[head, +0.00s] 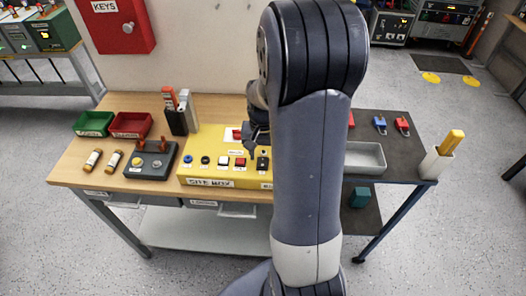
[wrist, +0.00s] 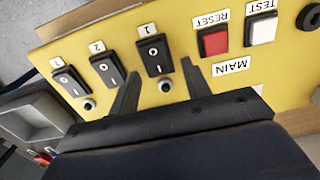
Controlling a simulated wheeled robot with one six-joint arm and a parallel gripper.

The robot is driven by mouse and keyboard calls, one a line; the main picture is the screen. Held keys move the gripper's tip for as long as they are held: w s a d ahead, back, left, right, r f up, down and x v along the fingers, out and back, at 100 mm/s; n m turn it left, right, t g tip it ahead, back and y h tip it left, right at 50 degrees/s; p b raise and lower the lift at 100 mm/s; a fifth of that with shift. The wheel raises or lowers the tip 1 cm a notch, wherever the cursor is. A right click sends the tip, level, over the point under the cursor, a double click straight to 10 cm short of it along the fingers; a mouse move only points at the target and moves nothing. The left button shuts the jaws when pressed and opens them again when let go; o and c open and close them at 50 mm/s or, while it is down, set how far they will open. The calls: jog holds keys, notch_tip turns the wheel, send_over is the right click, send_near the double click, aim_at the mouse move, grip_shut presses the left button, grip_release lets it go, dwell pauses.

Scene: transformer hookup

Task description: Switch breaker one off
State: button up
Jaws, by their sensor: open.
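The yellow site box panel (head: 225,170) lies on the bench, and its face also fills much of the wrist view (wrist: 200,25). Breaker one (wrist: 154,56) is a black rocker switch with white marks, next to a label reading 1. Which way its rocker is pressed, I cannot tell. My gripper (wrist: 160,66) is open and empty. Its two dark fingers reach in from below in the wrist view, with tips on either side of breaker one's lower end. Contact cannot be told. In the head view my arm hides part of the panel.
Breakers two (wrist: 108,69) and three (wrist: 71,81) sit left of breaker one. A red RESET button (wrist: 213,41) and a white TEST button (wrist: 262,29) are to the right. A grey tray (head: 364,158) stands right of my arm.

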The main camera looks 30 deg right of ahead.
jog(key=shift+c, duration=0.4)
jog(key=c, duration=0.9)
jog(key=t+h+b, duration=0.1)
jog(key=b, duration=0.2)
jog(key=shift+s+a+f, duration=0.1)
jog(key=shift+s, duration=0.05)
jog(key=shift+s+a+r+t+h+b, duration=0.15)
jog(key=shift+r+t+h+b, duration=0.15)
jog(key=shift+t+b, duration=0.5)
jog(key=o, duration=1)
jog(key=v, duration=1)
jog(key=shift+r, duration=0.4)
